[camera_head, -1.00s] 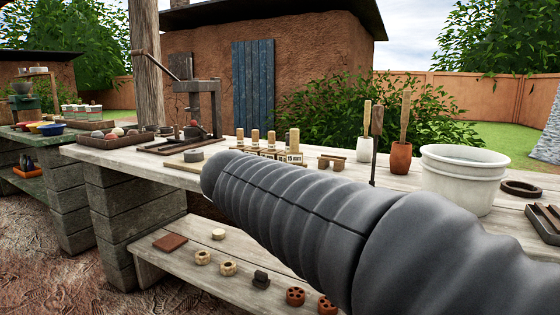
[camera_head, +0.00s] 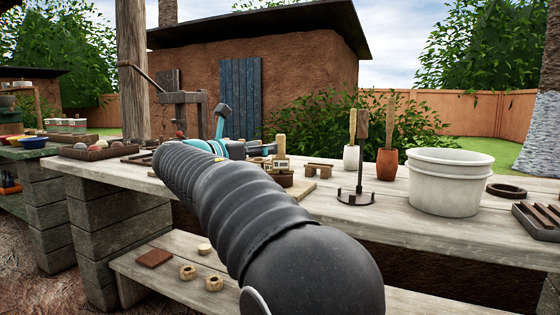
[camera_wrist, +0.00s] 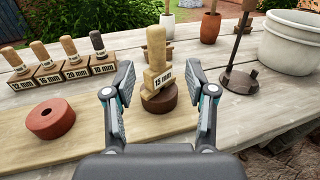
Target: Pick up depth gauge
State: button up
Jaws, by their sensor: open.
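A wooden depth gauge (camera_wrist: 156,55) with a round handle and a block labelled 15 mm stands upright on a dark brown disc (camera_wrist: 159,101). It also shows in the head view (camera_head: 280,148). My gripper (camera_wrist: 159,72) is open, with one finger on each side of the gauge and visible gaps between them. In the head view my gripper (camera_head: 258,149) is beside the gauge, partly hidden by my arm. More gauges stand in a row on the left, labelled 12 mm (camera_wrist: 22,78), 20 mm (camera_wrist: 75,68) and 10 mm (camera_wrist: 102,63), with another between them.
A reddish ring (camera_wrist: 50,120) lies on the pale board (camera_wrist: 100,128). A dark stand with an upright rod (camera_wrist: 238,82) is right of my gripper. The bench front right of the board is mostly clear.

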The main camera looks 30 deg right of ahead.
aim_at(281, 157)
jog(key=x, duration=0.2)
jog(key=shift+w+d, duration=0.15)
jog(key=shift+d, duration=0.2)
jog(key=shift+f+b+x, duration=0.2)
jog(key=shift+b+x, duration=0.05)
jog(key=shift+x, duration=1.1)
jog(key=shift+f+b+x, duration=0.15)
jog(key=shift+b+x, duration=0.1)
jog(key=shift+x, duration=1.05)
jog(key=shift+w+a, duration=0.1)
jog(key=shift+w, duration=0.1)
grip_shut()
